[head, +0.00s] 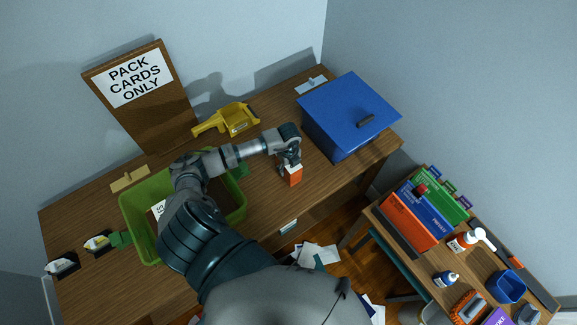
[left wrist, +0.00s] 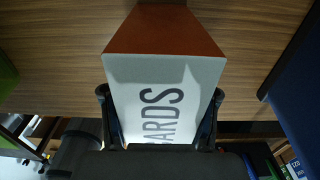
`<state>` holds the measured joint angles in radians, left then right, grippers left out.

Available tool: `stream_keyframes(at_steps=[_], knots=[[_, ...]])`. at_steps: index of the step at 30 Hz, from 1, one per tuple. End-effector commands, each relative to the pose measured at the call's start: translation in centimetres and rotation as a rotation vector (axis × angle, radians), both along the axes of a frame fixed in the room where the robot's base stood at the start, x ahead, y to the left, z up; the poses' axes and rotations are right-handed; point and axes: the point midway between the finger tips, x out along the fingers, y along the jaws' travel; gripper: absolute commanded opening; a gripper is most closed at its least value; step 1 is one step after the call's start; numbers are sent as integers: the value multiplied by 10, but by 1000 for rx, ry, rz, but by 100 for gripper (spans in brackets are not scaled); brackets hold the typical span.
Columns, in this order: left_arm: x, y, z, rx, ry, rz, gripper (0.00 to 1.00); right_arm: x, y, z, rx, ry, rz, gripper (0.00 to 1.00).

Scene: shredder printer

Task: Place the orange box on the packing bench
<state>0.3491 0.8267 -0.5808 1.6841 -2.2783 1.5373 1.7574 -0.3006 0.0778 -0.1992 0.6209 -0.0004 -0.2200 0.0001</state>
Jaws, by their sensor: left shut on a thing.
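The orange box (head: 295,179) has a white top face and is small and upright. In the left wrist view the box (left wrist: 165,32) shows an orange side and a white face with the letters "ARDS". My left gripper (head: 291,164) is shut on its upper part; its two dark fingers (left wrist: 158,112) press on both sides of the white face. The box is over the wooden packing bench (head: 265,212), near its front edge and left of the blue bin. I cannot tell whether its bottom touches the bench. My right gripper is not in view.
A blue lidded bin (head: 345,112) stands right of the box. A green tub (head: 140,243) is on the left, partly behind my arm. A yellow scoop-like tray (head: 238,120) and a "PACK CARDS ONLY" sign (head: 131,77) are at the back. A cluttered side table (head: 395,240) is lower right.

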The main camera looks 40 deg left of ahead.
Motion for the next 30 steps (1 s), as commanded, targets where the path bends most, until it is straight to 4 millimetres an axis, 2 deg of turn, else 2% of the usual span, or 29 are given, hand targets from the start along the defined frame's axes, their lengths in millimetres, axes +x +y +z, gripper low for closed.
stream_keyframes(at_steps=[5,6,9,20,23,30], knots=[[0,1,-2,1,0,1,5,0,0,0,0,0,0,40],[0,1,-3,1,1,1,69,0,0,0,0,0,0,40],[0,2,-3,0,1,1,88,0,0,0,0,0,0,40],[0,1,2,0,-2,1,88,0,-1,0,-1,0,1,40],[1,2,14,1,-3,2,88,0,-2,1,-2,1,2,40],[1,2,66,2,-6,0,88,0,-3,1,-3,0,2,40]])
